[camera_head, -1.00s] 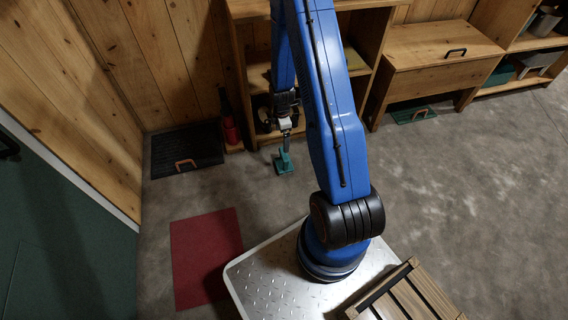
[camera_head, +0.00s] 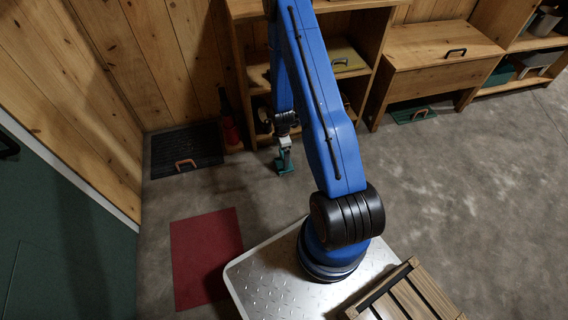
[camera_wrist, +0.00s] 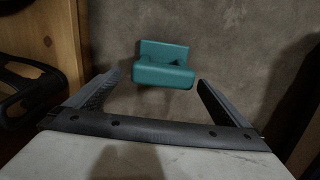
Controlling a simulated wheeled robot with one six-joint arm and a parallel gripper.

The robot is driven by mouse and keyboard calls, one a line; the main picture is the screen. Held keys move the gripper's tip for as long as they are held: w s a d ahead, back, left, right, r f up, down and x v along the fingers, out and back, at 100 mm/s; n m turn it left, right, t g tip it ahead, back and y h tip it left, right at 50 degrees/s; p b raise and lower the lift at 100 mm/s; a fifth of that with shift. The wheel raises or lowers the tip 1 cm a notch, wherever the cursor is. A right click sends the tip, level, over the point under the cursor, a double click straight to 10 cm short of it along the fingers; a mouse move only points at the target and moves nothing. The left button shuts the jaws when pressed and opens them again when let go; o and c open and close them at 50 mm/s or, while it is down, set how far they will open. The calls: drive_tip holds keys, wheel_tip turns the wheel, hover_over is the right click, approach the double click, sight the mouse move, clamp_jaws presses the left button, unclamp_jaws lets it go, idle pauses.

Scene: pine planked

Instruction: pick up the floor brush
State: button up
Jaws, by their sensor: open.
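The floor brush appears as a teal block-shaped piece (camera_head: 285,168) on the grey floor in front of the shelf. In the wrist view its teal body (camera_wrist: 163,72) lies ahead of the fingertips, roughly centred between them. My gripper (camera_wrist: 156,95) is open, with nothing between its fingers. In the head view my gripper (camera_head: 284,146) points down just above the brush. It partly hides the brush there, and I cannot tell the exact gap.
A wooden shelf unit (camera_head: 240,65) stands close behind the gripper. A red bottle-like item (camera_head: 230,128) and a dark flat panel with an orange handle (camera_head: 187,160) are to the left. A red mat (camera_head: 205,258) lies nearer.

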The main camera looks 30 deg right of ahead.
drive_tip(key=shift+s+d+f, duration=0.15)
drive_tip(key=shift+s+f, duration=0.05)
drive_tip(key=shift+f, duration=0.95)
drive_tip(key=shift+s+d+f, duration=0.1)
drive_tip(key=shift+s+f, duration=0.05)
drive_tip(key=shift+f, duration=1.55)
drive_tip(key=c, duration=1.4)
drive_tip(key=shift+r, duration=0.1)
drive_tip(key=shift+r, duration=4.95)
